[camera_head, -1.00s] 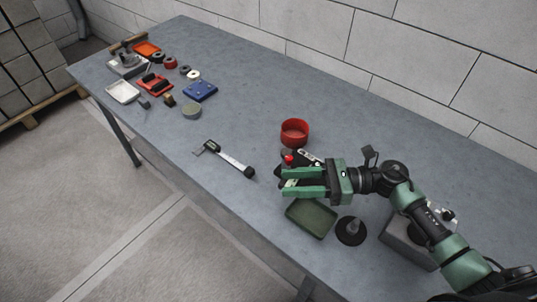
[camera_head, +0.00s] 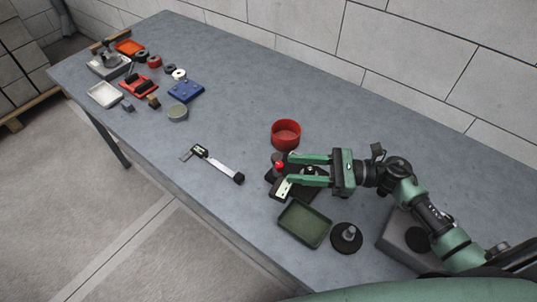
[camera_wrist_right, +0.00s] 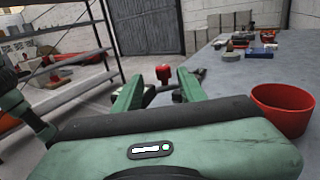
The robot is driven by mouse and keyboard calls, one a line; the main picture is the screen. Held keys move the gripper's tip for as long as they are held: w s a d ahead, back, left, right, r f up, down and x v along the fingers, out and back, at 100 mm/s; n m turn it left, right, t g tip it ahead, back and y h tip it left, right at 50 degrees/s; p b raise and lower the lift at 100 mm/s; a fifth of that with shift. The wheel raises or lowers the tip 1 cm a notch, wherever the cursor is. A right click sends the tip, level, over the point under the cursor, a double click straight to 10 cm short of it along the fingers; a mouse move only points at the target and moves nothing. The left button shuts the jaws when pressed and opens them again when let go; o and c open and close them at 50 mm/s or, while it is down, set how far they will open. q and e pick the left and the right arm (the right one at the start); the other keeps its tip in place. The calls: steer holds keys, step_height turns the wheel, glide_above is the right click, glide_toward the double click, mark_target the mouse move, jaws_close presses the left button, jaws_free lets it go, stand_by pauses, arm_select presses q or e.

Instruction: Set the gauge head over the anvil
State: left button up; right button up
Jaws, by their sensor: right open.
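A dark device with a red knob (camera_head: 279,164) stands on the bench by my right gripper (camera_head: 286,170). I take it to be the gauge; I cannot tell its head from its anvil. A small pale part (camera_head: 281,189) shows at the lower fingertip. My right gripper is open, its fingers pointing left, above or around the device; contact is unclear. In the right wrist view the red knob (camera_wrist_right: 163,74) shows between and beyond the two fingers (camera_wrist_right: 158,92). The fingers partly hide the device's dark body. My left gripper is not in view.
A red bowl (camera_head: 286,134) stands behind the gripper. A green tray (camera_head: 303,226) and a black disc with a grey post (camera_head: 346,238) lie in front. A caliper-like tool (camera_head: 215,163) lies left. A blue block (camera_head: 186,91) and several small items are farther off. The bench between is mostly clear.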

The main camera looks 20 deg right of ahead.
steer(key=shift+w, duration=0.4)
arm_select(q)
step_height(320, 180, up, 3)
steer(key=p, duration=0.3)
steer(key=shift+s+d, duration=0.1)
arm_select(e)
steer(key=x, duration=0.7)
steer(key=shift+a, duration=0.35)
jaws_close()
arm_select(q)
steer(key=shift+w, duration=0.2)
